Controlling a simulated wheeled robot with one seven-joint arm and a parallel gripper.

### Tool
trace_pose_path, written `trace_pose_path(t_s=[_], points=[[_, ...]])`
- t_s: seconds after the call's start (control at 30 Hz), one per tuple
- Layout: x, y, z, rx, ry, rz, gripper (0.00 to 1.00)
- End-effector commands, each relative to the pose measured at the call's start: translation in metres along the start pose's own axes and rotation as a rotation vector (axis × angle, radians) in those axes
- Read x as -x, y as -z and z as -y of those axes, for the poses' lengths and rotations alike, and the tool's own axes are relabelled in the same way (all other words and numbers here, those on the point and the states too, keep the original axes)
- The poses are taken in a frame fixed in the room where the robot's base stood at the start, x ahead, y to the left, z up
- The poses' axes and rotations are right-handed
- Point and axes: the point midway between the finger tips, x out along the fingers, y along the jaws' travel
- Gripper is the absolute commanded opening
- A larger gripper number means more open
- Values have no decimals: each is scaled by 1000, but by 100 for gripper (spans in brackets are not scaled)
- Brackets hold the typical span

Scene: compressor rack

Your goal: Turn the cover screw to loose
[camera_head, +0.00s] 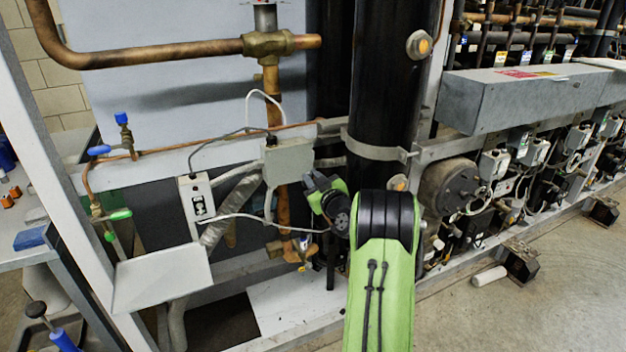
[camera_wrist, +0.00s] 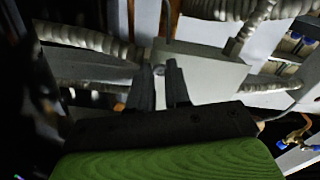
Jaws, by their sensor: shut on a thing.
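A light grey box with a flat cover (camera_wrist: 215,72) fills the middle of the wrist view. In the head view the grey box (camera_head: 289,160) is fixed in front of the copper pipe. The small round cover screw (camera_wrist: 160,70) shows near the box's left edge in the wrist view. My gripper (camera_wrist: 161,77) has its two dark fingers on either side of the screw, shut on it. In the head view my gripper (camera_head: 309,180) is at the right side of the box, and my green arm hides part of the area below. The screw's slot or angle is too small to tell.
A grey conduit (camera_wrist: 90,40) runs to the box. A smaller white switch box (camera_head: 197,198) hangs to the left. A large black vertical pipe (camera_head: 385,90) stands close to the right. A brass valve (camera_head: 268,44) is above.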

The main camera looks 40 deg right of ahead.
Motion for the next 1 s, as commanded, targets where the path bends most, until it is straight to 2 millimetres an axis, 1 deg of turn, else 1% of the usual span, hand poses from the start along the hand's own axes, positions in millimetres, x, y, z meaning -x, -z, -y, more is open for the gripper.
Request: trace_pose_path(t_s=[0.2, 0.5, 0.73, 1.0], points=[[0, -2, 0, 171, 2, 4, 0], [0, -2, 0, 328, 3, 4, 0], [0, -2, 0, 377, 3, 4, 0], [0, -2, 0, 386, 2, 4, 0]])
